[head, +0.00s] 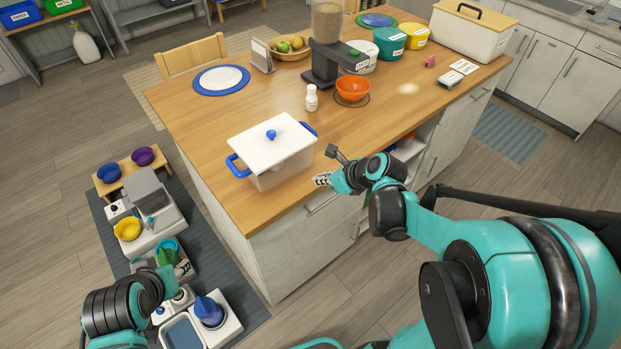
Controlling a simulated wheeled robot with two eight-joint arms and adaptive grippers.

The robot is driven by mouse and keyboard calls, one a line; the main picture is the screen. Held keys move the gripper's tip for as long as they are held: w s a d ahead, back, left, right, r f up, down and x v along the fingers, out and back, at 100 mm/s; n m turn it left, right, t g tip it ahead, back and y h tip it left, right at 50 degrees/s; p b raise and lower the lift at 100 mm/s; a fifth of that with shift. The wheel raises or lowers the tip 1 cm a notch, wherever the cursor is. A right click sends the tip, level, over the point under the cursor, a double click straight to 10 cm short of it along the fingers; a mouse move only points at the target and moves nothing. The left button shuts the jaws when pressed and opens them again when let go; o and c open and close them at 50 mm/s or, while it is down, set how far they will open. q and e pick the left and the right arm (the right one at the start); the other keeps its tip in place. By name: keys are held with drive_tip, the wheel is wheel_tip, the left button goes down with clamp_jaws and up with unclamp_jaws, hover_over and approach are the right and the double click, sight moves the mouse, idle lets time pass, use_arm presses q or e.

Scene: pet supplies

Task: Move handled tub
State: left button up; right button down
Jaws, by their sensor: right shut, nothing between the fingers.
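The handled tub (283,172) is a pale, see-through box with a white lid, a blue knob and blue side handles. It stands upright on the near left part of the wooden island top (203,118). My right gripper (322,180) is shut and empty at the island's front edge, just right of the tub and apart from it. My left gripper (184,269) is low at the left, over the items on the floor mat. Its fingers are small and partly hidden, so I cannot tell its opening.
A white bottle (311,98), an orange bowl (352,88) and a dark feeder (326,60) stand behind the tub. A blue-rimmed plate (221,80) lies at the back left. A white bin (470,32) is at the far right. Wood between tub and plate is clear.

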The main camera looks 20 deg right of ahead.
sight(289, 174)
drive_tip(key=b+x, duration=0.3)
drive_tip(key=x, duration=0.6)
drive_tip(key=shift+s, duration=0.1)
drive_tip(key=w, duration=0.1)
drive_tip(key=w+a+b, duration=0.1)
drive_tip(key=w, duration=0.1)
drive_tip(key=shift+a+f, duration=0.15)
drive_tip(key=shift+a, duration=0.1)
drive_tip(key=shift+w+a, duration=0.2)
drive_tip(key=shift+w, duration=0.3)
